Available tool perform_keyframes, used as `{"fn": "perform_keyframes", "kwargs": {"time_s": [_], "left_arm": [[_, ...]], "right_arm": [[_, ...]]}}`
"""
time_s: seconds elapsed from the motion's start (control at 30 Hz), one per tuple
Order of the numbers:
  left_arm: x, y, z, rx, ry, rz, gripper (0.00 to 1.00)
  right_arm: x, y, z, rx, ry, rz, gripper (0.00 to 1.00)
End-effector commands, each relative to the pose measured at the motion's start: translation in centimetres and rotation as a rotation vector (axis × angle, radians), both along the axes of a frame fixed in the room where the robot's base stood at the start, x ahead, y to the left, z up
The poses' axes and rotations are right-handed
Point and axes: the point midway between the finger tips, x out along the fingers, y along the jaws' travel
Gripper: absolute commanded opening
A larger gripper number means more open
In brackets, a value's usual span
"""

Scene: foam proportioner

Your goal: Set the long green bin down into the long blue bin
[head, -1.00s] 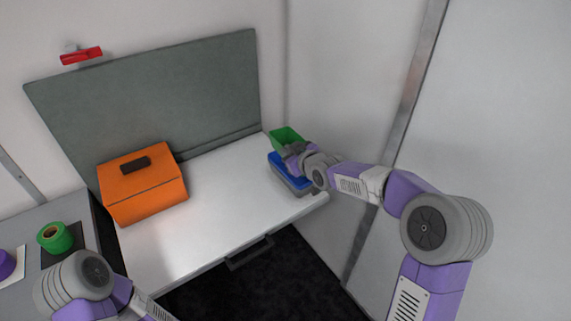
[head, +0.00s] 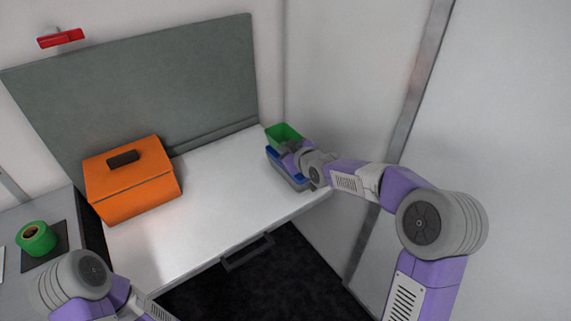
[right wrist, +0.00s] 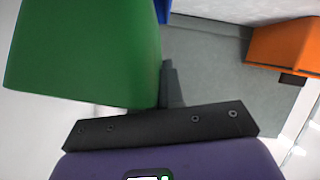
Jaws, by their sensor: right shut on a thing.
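The green bin (head: 283,133) is at the right back corner of the white worktop, with its open top up. My right gripper (head: 291,147) is shut on its near side. In the right wrist view the green bin (right wrist: 85,50) fills the upper left beside the dark finger (right wrist: 171,85). The blue bin (head: 290,178) stands on the worktop's right edge, just below and nearer than the green bin in the head view. My gripper hides part of both bins. I cannot tell whether they touch. A small blue patch (right wrist: 162,10) shows behind the green bin. My left gripper is out of view.
An orange case (head: 130,190) with a dark handle stands on the left of the white worktop (head: 215,195). The middle of the worktop is clear. A grey panel (head: 150,90) stands behind it, and a wall rises close on the right. A green roll (head: 36,238) sits on the left counter.

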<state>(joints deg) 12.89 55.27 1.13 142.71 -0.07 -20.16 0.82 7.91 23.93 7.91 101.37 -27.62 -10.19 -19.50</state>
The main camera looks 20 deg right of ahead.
Motion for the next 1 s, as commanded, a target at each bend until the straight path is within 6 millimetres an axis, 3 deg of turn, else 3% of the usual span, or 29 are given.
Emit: {"fn": "perform_keyframes", "kwargs": {"time_s": [0.23,0.83,0.87,1.0], "left_arm": [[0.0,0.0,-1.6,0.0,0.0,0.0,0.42],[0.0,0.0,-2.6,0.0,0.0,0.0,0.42],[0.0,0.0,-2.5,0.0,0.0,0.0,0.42],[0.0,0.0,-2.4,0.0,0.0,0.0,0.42]], "right_arm": [[0.0,0.0,-4.1,0.0,0.001,0.001,0.0],[0.0,0.0,-5.2,-0.001,-0.001,0.001,0.0],[0.0,0.0,-5.2,0.0,0.0,0.0,0.1],[0.0,0.0,-5.1,0.0,0.001,0.001,0.31]]}}
